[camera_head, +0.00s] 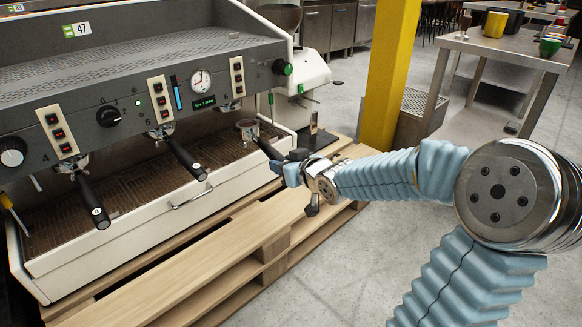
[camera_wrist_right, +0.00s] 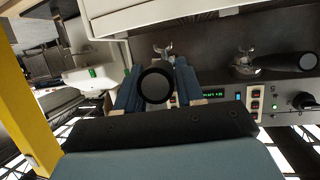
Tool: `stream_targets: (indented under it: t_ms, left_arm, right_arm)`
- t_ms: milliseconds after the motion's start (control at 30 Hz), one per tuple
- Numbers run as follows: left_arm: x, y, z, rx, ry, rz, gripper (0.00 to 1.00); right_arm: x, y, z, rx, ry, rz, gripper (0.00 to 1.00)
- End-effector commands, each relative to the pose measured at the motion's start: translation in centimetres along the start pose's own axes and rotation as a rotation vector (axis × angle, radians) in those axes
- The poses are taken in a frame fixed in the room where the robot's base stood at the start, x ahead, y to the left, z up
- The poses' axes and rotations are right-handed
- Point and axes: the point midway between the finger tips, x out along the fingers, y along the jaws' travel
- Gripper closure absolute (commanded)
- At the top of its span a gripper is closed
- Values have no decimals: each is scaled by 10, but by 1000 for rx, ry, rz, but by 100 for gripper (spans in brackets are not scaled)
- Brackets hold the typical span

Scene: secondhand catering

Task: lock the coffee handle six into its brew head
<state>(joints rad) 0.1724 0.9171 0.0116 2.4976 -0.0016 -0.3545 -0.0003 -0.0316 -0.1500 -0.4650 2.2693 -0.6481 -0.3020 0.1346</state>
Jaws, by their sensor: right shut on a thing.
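Coffee handle six has a black grip (camera_head: 268,149) and a metal basket (camera_head: 248,127). My right gripper (camera_head: 292,169) is shut on the grip, and the basket points toward the machine. In the wrist view, the round black end of the handle (camera_wrist_right: 155,86) sits between the two blue fingers of the right gripper (camera_wrist_right: 156,92). Brew head six (camera_head: 231,106) is under the rightmost button panel. The basket is a little below and to the right of it, apparently apart. The brew head also shows in the wrist view (camera_wrist_right: 162,52), partly hidden. My left gripper is out of view.
Two other black handles hang in the middle brew head (camera_head: 186,160) and left brew head (camera_head: 92,203). The drip tray (camera_head: 130,182) lies below. A grinder (camera_head: 306,85) stands right of the machine. Wooden pallets (camera_head: 215,255) and a yellow post (camera_head: 389,70) are nearby.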

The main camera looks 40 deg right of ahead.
Motion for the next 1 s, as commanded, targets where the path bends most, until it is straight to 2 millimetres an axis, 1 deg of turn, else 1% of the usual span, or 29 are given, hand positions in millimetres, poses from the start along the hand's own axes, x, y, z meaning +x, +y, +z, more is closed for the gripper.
stream_targets:
  t_ms: [33,67,300,1000]
  left_arm:
    - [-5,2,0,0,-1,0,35]
    - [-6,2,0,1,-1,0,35]
    - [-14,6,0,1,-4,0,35]
    - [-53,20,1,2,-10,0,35]
  right_arm:
    - [1,-1,-5,2,4,6,100]
    - [3,-2,-6,4,5,8,100]
    - [14,-8,-7,14,2,40,100]
    - [40,-26,-18,37,3,96,100]
